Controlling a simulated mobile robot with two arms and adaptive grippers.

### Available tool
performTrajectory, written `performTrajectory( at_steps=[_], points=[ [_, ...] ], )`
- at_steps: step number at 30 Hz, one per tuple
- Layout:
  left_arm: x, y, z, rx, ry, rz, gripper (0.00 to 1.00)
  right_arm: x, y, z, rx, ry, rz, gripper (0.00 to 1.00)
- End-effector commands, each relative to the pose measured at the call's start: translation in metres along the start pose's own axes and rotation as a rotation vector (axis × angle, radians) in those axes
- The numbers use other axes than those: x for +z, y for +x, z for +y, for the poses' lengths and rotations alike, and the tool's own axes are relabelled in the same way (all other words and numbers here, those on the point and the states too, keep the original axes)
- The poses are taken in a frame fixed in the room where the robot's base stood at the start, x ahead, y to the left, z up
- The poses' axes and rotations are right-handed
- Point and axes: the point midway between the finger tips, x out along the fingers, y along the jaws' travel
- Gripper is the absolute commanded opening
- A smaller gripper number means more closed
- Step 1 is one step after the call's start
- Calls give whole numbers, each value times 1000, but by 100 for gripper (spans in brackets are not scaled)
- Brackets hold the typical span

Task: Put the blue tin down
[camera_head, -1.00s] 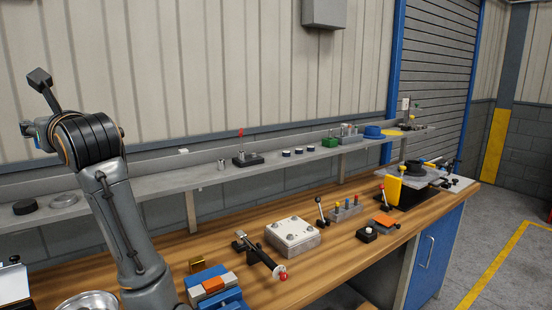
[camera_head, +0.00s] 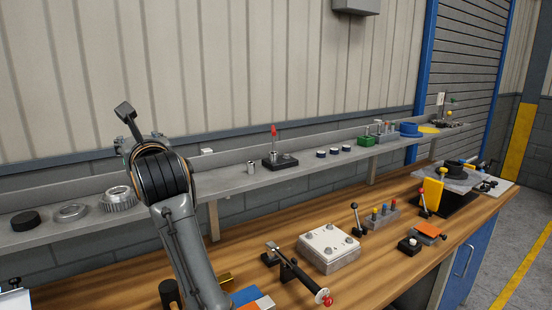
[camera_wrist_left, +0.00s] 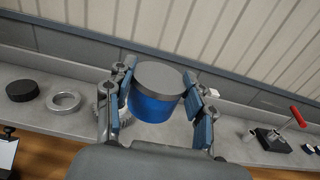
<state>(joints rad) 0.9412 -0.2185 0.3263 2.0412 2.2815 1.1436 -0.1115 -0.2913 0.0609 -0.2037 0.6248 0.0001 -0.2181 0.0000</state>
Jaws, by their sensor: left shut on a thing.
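The blue tin (camera_wrist_left: 152,106) has a grey lid and looks roughly upright in the left wrist view. My left gripper (camera_wrist_left: 156,88) is shut on it, with blue-padded fingers on both sides. Behind the tin is the grey wall shelf (camera_wrist_left: 235,122); whether the tin touches the shelf I cannot tell. In the head view my left arm rises in front of the shelf (camera_head: 228,187), and its wrist hides the tin and fingers. My right gripper is in neither view.
A black puck (camera_head: 25,220), a metal ring (camera_head: 71,212) and a toothed ring (camera_head: 119,199) stand left of my arm on the shelf. To its right are a small metal cylinder (camera_head: 251,168) and a red-handled fixture (camera_head: 279,159). The bench (camera_head: 125,288) below holds several items.

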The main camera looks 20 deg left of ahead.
Motion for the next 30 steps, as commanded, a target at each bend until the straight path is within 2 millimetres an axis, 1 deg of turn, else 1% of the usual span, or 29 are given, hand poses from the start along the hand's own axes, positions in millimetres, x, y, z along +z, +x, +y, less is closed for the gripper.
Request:
performTrajectory(
  at_steps=[5, 8, 12, 14, 17, 18, 21, 24, 30],
  points=[
    [-1, 3, -5, -1, 3, 0, 19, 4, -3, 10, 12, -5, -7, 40],
    [-8, 14, -17, -2, 6, 3, 19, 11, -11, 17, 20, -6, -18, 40],
    [-21, 37, -43, -1, 8, 4, 19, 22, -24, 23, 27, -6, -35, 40],
    [-29, 47, -54, -2, 8, 5, 19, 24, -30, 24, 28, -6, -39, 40],
    [-40, 63, -73, -3, 8, 4, 19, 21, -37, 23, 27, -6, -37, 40],
    [-51, 67, -77, -1, 9, 5, 19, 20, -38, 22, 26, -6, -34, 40],
    [-70, 77, -88, -1, 8, 3, 19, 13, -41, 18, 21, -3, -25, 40],
    [-83, 84, -96, -2, 4, 0, 19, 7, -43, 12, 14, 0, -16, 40],
    [-97, 91, -104, -1, 3, 0, 19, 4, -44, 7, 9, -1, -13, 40]
  ],
)
